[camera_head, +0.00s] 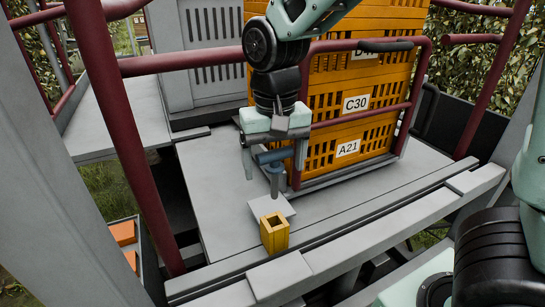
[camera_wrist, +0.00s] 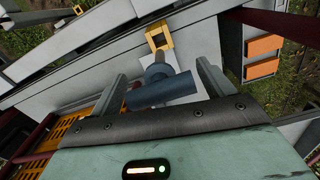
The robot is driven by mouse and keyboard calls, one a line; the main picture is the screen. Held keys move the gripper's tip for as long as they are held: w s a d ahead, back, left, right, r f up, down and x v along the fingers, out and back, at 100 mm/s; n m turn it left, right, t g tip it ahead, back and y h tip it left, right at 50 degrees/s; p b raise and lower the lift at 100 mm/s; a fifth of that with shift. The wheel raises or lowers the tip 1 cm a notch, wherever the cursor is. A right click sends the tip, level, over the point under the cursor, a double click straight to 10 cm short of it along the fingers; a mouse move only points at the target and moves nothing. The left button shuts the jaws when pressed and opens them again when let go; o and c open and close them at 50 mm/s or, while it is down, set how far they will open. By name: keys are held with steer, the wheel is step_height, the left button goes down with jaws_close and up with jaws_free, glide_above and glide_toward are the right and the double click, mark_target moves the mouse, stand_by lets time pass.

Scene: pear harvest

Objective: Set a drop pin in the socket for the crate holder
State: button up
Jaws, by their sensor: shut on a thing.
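The drop pin (camera_head: 275,181) is blue-grey, with a thick crossbar at the top and a shaft pointing down. My gripper (camera_head: 273,166) is shut on its crossbar and holds it roughly upright above the deck. The socket (camera_head: 275,236) is a yellow square tube with an open top, near the deck's front edge. In the head view the pin's lower end shows just above the socket, apart from it. In the wrist view the pin (camera_wrist: 160,92) lies between my fingers, with the yellow socket (camera_wrist: 154,42) beyond it; the shaft's tip is hard to make out.
Stacked orange crates (camera_head: 348,120) with labels C30 and A21 stand close behind my gripper. A dark red rail (camera_head: 180,65) runs across behind the gripper, with a post at the left. A grey beam (camera_head: 370,235) borders the deck in front. The deck left of the socket is clear.

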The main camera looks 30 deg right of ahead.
mark_target(275, 198)
steer(key=shift+f+b, duration=4.25)
steer(key=shift+f, duration=0.55)
steer(key=shift+f+b, duration=1)
steer(key=shift+f, duration=0.75)
steer(key=o, duration=1)
steer(key=shift+c, duration=0.2)
steer(key=shift+r+p, duration=3.35)
steer(key=shift+r, duration=0.25)
steer(key=shift+f, duration=0.1)
